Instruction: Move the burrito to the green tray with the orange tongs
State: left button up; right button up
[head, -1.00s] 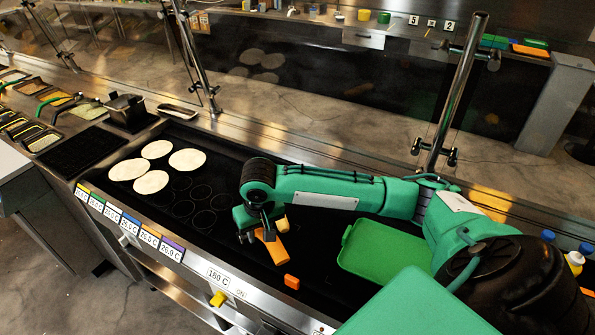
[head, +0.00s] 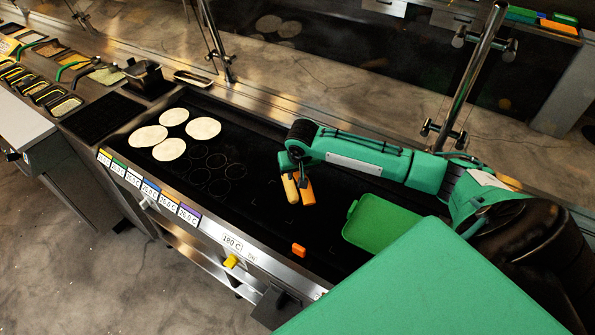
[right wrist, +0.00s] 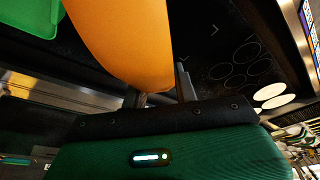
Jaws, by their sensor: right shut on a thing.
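My right gripper (head: 296,163) is shut on the orange tongs (head: 308,191), which hang down over the dark griddle; their orange surface fills the upper middle of the right wrist view (right wrist: 125,40). A paler yellow-tan, elongated piece (head: 290,188) hangs close beside the orange part. I cannot tell whether it is the burrito or the tongs' other arm. No burrito can be made out for sure elsewhere. The green tray (head: 380,226) lies to the right of the tongs, with its visible surface bare; its edge shows in the right wrist view (right wrist: 32,20). My left gripper is not in view.
Several flat tortillas (head: 203,128) lie on the left part of the griddle (head: 255,225), beside printed circles. A small orange block (head: 299,250) lies near its front edge. A metal post (head: 468,85) stands behind the tray. Bare griddle lies between tongs and tray.

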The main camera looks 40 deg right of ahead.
notch_tip(320, 180, down, 9)
jog(key=b, duration=0.2)
jog(key=shift+r, duration=0.15)
dwell(0.4)
dwell(0.7)
jog(key=shift+r+p, duration=1.1)
jog(key=shift+r, duration=3.45)
